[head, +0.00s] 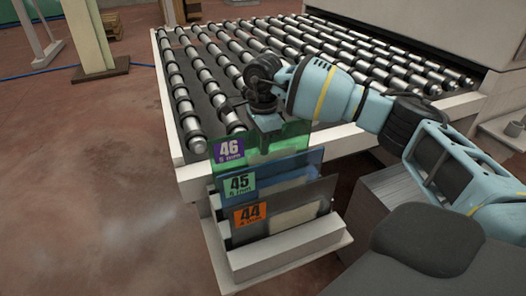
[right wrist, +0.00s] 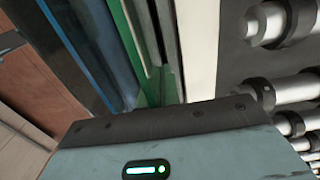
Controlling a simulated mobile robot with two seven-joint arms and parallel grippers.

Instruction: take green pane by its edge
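The green pane (head: 262,150), with a purple label 46, stands upright at the back of a rack of panes. My right gripper (head: 268,126) is above it, pointing down at its top edge. In the right wrist view the green pane's edge (right wrist: 126,45) runs up from the gripper's dark front. The fingertips are hidden, so I cannot tell whether they are open or touch the glass. In front of the green pane stand a blue pane (head: 285,172) labelled 45 and a grey pane (head: 312,194) labelled 44. My left gripper is out of view.
The white rack base (head: 290,249) holds the panes in front of the roller conveyor (head: 205,90). The conveyor's pale frame edge (head: 192,180) is close behind the green pane. Open reddish floor (head: 90,190) lies to the left.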

